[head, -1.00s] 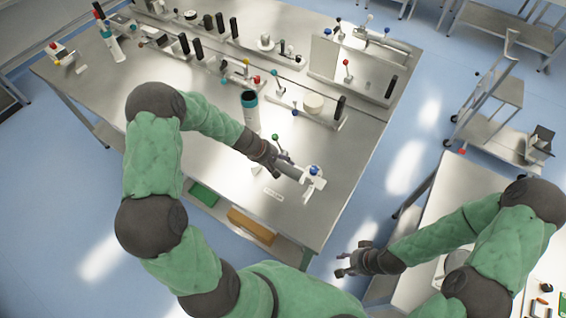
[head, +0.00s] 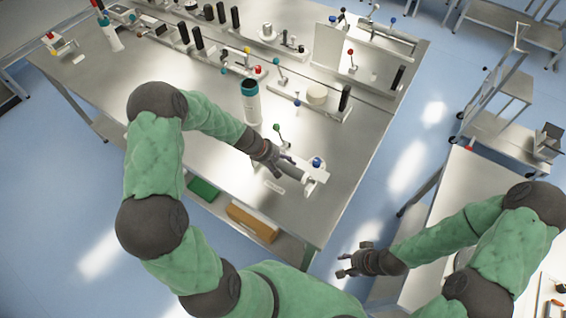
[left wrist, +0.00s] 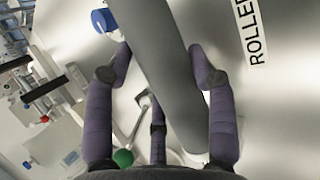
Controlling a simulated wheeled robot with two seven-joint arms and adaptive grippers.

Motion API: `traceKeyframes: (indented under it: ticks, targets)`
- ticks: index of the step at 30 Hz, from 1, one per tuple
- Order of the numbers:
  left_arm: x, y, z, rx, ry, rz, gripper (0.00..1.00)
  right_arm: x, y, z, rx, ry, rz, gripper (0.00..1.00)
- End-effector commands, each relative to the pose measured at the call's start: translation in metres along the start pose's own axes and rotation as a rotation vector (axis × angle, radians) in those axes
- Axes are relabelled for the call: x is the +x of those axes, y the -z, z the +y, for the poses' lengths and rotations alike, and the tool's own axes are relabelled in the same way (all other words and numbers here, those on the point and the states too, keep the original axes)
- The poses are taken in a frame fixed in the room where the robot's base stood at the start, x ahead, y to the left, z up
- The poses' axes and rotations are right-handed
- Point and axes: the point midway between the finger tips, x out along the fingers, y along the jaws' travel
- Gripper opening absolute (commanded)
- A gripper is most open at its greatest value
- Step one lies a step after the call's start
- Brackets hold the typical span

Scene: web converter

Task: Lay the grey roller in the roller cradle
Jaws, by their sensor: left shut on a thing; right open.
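My left gripper (head: 283,164) is shut on the grey roller (head: 293,173) at the front of the steel bench. In the left wrist view the smooth grey roller (left wrist: 165,62) runs between the purple fingers of the left gripper (left wrist: 160,65). The white roller cradle (head: 318,177), with a blue knob (head: 316,162) by it, is at the roller's right end. A green-ball lever (head: 277,128) stands behind the gripper. The hand hides the roller's left end, and I cannot tell whether the roller touches the cradle. My right gripper (head: 350,264) is open and empty, off the bench.
A ROLLER label (head: 274,187) lies on the bench in front of the hand. A white bottle with a teal top (head: 250,102) stands behind it. Several levers, black posts and an upright plate (head: 345,55) fill the back. The bench's front left is clear.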

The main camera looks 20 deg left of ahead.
Motion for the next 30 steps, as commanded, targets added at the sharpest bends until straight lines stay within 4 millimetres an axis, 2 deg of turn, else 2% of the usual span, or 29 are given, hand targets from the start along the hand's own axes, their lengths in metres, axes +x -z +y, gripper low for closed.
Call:
traceKeyframes:
  ticks: [30]
  targets:
    - [0.0097,0.0047,-0.0042,0.001,-0.002,0.001,0.04,0.0116,0.0005,0.0041,0.000,0.000,0.000,0.44]
